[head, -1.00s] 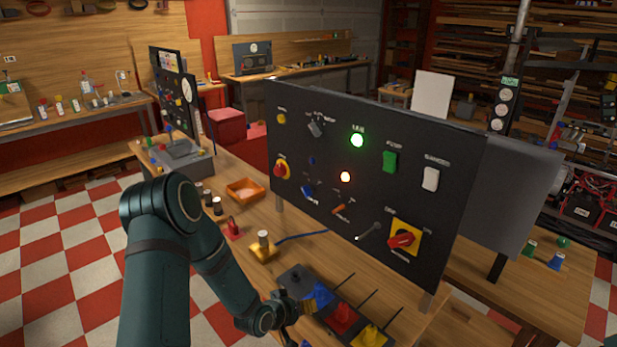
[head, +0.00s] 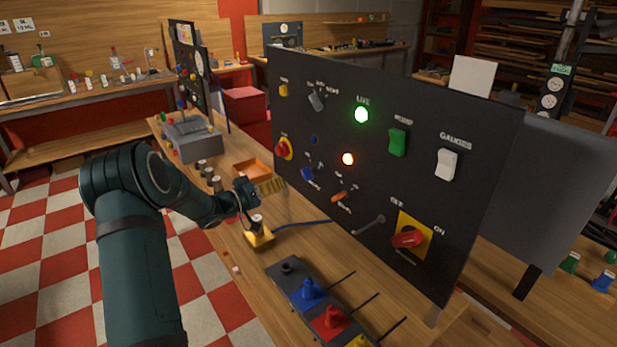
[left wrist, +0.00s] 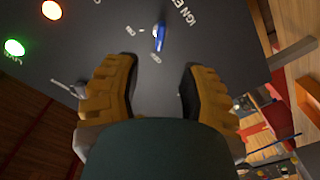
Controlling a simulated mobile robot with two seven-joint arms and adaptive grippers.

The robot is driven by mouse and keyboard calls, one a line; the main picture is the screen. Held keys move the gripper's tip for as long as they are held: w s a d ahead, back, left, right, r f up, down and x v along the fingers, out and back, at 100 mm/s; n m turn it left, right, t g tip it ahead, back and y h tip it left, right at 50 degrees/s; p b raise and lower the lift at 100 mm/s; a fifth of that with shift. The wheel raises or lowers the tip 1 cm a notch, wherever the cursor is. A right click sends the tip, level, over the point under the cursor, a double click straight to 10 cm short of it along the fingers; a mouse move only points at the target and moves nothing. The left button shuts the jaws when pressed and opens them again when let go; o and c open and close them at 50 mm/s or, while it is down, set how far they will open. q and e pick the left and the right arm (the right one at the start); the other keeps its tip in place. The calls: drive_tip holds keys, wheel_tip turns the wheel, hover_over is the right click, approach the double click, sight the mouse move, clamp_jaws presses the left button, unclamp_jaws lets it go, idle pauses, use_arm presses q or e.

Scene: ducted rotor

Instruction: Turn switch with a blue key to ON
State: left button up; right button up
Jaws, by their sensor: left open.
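The switch with the blue key (head: 307,174) is on the lower left part of the black upright panel (head: 375,190). In the left wrist view the blue key (left wrist: 160,38) stands out from the panel, beyond the fingertips and between their lines. White lettering lies around it; I cannot tell surely which mark it points at. My left gripper (head: 272,187) is in front of the panel, just left of the key in the head view. Its yellow ribbed fingers (left wrist: 156,78) are wide apart, empty and clear of the key. My right gripper is not in view.
A dark box with blue, red and yellow handles (head: 318,308) lies in front. An orange switch (head: 345,196) and a red rotary switch (head: 408,239) are right of the key.

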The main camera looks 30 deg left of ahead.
sight(306, 172)
use_arm(q)
drive_tip(key=b+x, duration=0.1)
drive_tip(key=x, duration=0.9)
drive_tip(key=shift+w+d, duration=0.15)
drive_tip(key=shift+w, duration=0.25)
drive_tip(key=shift+o, duration=0.2)
clamp_jaws()
